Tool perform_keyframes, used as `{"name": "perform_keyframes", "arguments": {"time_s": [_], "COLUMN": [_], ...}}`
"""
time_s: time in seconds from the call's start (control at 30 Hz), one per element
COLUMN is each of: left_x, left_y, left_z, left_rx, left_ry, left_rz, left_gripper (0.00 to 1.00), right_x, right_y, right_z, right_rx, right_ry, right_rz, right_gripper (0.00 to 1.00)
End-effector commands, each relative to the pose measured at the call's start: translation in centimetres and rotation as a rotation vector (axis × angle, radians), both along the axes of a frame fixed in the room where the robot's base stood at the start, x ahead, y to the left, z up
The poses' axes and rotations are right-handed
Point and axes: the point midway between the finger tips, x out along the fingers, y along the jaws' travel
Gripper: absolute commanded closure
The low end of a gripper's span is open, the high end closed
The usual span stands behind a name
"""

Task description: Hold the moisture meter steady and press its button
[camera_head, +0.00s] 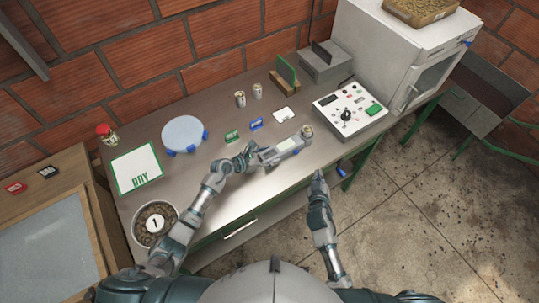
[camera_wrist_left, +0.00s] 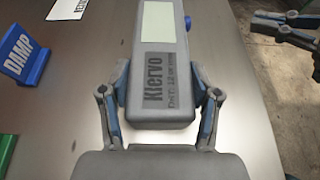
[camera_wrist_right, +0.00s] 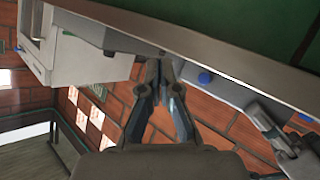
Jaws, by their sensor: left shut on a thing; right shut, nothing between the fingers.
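The moisture meter (camera_head: 284,148) is a grey handheld body with a pale screen, lying level just over the metal table in the head view. My left gripper (camera_head: 255,160) is shut on its near end.
Green and blue "DAMP" (camera_wrist_left: 22,52) signs stand behind the meter. A control box (camera_head: 350,110) and white oven (camera_head: 385,50) are at the right. Floor right of the table is open.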

Motion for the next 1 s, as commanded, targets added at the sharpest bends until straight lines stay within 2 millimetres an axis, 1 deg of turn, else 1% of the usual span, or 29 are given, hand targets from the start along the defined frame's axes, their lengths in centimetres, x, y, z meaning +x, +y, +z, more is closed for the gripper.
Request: {"name": "perform_keyframes", "arguments": {"time_s": [0.03,0.13,0.3,0.47,0.6,0.8,1.0], "left_x": [-0.3,-0.3,-0.3,-0.3,-0.3,-0.3,-0.3], "left_y": [0.0,0.0,0.0,0.0,0.0,0.0,0.0], "left_z": [-0.5,-0.6,-0.6,-0.6,-0.6,-0.6,-0.6], "left_rx": [0.005,0.006,0.006,0.006,0.007,0.007,0.007], "left_ry": [0.010,0.010,0.010,0.011,0.011,0.011,0.011], "left_rz": [-0.003,-0.003,-0.003,-0.004,-0.004,-0.004,-0.004], "left_gripper": [0.90,0.90,0.90,0.90,0.90,0.90,0.90], "right_x": [-0.5,-1.1,-0.9,0.5,2.3,4.4,5.5], "right_y": [0.2,0.6,1.1,2.1,3.5,5.0,5.9], "right_z": [-0.2,-0.3,-0.2,-0.1,-0.1,-0.2,-0.2], "right_rx": [-0.016,-0.044,-0.063,-0.064,-0.062,-0.063,-0.064], "right_ry": [-0.013,-0.038,-0.053,-0.056,-0.055,-0.054,-0.054], "right_rz": [-0.004,-0.007,-0.008,-0.007,-0.007,-0.008,-0.008], "right_gripper": [1.00,1.00,1.00,1.00,1.00,1.00,1.00]}}
